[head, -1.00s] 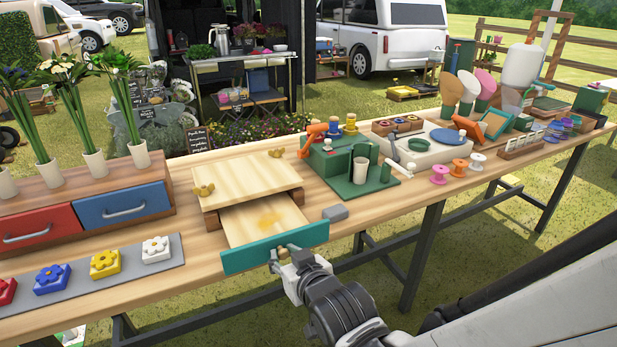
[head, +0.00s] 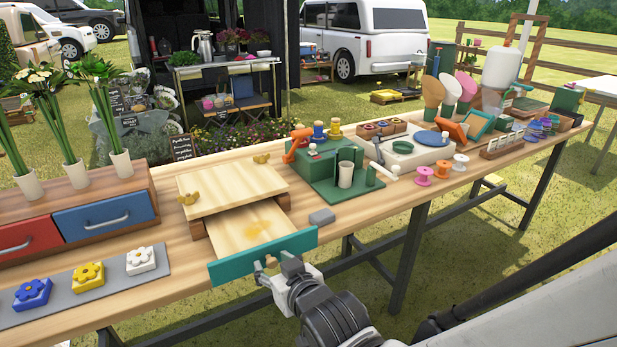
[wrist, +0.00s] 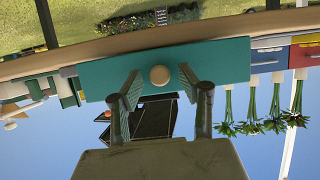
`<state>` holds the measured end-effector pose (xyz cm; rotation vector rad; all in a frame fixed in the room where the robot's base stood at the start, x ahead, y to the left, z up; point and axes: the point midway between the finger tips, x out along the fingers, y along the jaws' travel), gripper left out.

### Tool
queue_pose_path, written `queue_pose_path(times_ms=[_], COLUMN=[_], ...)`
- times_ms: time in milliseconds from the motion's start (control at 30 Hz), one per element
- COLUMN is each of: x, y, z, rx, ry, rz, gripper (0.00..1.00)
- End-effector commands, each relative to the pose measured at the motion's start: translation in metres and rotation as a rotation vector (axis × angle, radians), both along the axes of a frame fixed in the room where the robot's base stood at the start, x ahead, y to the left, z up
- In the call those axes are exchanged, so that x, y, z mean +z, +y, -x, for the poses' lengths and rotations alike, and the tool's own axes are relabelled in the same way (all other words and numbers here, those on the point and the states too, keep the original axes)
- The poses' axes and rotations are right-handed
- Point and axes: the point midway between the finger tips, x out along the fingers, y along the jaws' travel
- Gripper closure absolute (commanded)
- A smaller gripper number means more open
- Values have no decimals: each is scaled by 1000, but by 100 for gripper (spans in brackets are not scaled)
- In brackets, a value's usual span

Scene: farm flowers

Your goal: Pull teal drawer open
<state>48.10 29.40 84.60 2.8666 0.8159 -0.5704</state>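The teal drawer (head: 240,265) stands partly out of the pale wooden cabinet (head: 233,188), and its bare wooden inside shows from above. A round wooden knob (head: 271,261) is at the middle of its front. My gripper (head: 275,268) is in front of the drawer at the knob. In the wrist view the teal front (wrist: 215,60) fills the upper middle, with the knob (wrist: 160,75) between my fingers. My gripper's fingers (wrist: 159,80) stand apart on either side of the knob, with gaps showing; it is open.
A grey block (head: 322,217) lies right of the drawer. Flower blocks (head: 88,277) on a grey strip lie left, before red and blue drawers (head: 105,215). The space beyond the table's front edge is free.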

Motion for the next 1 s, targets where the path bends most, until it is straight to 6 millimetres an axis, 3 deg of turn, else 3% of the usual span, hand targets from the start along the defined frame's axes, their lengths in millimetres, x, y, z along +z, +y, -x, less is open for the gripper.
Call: queue_pose_path(times_ms=[1000], x=[34], y=[-45], z=[72], rx=[0], ry=[0], rz=[1], gripper=[62])
